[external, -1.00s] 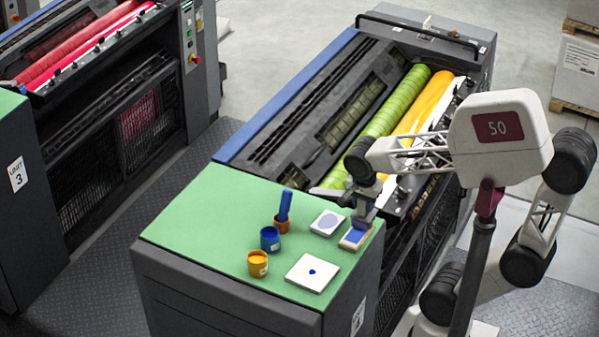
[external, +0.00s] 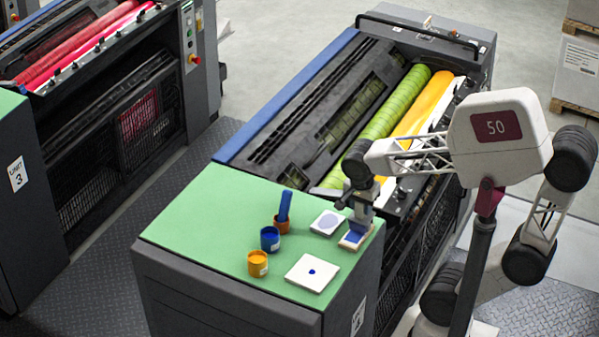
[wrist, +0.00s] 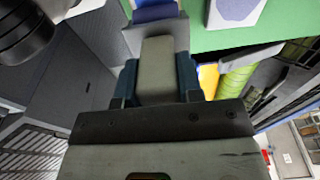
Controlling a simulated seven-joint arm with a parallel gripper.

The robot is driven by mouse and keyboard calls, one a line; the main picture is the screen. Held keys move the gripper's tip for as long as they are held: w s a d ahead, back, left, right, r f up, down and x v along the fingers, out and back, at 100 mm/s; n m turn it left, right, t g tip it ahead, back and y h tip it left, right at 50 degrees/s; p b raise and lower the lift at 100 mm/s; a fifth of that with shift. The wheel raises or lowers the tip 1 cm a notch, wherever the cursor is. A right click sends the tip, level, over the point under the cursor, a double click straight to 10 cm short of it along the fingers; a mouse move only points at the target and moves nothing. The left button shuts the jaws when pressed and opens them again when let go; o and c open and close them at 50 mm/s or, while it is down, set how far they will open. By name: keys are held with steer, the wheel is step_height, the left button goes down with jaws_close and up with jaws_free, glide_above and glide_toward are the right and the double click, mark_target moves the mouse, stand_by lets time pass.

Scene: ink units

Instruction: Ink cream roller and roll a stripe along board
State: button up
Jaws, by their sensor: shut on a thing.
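My gripper (external: 361,208) is over the near right corner of the green bench top. In the wrist view its fingers (wrist: 158,88) are shut on a cream, block-like piece, the cream roller (wrist: 157,62). A white slab with a blue ink spot (external: 312,272) lies nearer the front. A white pad with a grey-lilac disc (external: 326,222) lies just left of my gripper.
A blue pot (external: 270,239), a yellow pot (external: 258,264) and an orange-red pot holding a blue stick (external: 284,207) stand to the left. The press with green (external: 385,120) and yellow rollers is behind. The left of the green top (external: 200,220) is clear.

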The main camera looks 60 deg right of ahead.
steer(key=shift+a, duration=0.2)
steer(key=shift+a+f, duration=0.15)
steer(key=shift+a, duration=0.45)
steer(key=shift+a, duration=0.8)
stand_by(0.3)
steer(key=shift+a, duration=0.15)
steer(key=shift+w+a, duration=0.1)
steer(key=shift+a, duration=0.55)
steer(key=shift+f, duration=0.1)
